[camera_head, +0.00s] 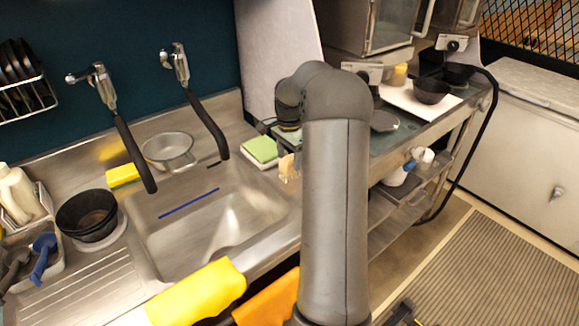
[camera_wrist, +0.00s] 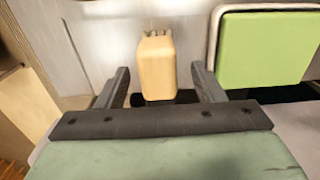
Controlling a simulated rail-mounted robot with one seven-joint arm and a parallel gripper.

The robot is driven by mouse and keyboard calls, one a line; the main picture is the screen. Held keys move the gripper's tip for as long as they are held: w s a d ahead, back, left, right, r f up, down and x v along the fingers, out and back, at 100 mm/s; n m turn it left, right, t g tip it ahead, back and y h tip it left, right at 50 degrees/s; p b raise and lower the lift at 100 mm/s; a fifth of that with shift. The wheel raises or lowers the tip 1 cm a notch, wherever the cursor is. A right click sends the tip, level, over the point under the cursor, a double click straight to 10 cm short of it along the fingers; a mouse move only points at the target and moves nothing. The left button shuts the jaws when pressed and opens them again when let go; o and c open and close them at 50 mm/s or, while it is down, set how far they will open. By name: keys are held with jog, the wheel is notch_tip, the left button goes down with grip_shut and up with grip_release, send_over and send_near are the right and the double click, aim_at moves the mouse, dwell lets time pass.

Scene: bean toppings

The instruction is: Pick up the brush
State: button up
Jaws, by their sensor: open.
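A tan, block-shaped thing (camera_wrist: 156,72) with a knobbly top end stands between the two fingers of my gripper (camera_wrist: 160,68) in the wrist view. It looks like the brush, though its bristles cannot be made out. The fingers are open, with a gap on each side of it. In the head view the tan thing (camera_head: 287,167) shows small at the right rim of the sink, just left of my arm. My gripper there is mostly hidden behind my arm.
A green sponge (camera_head: 260,150) on a pale tray lies close by, also seen in the wrist view (camera_wrist: 264,47). The sink (camera_head: 215,205) is to the left, with two taps. A yellow cloth (camera_head: 198,292) hangs at the front edge. Black bowls (camera_head: 432,91) stand at the right.

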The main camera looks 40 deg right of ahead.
aim_at(289, 158)
notch_tip(289, 158, down, 3)
jog(key=shift+s+f, duration=0.15)
jog(key=shift+f, duration=0.05)
jog(key=c, duration=1.1)
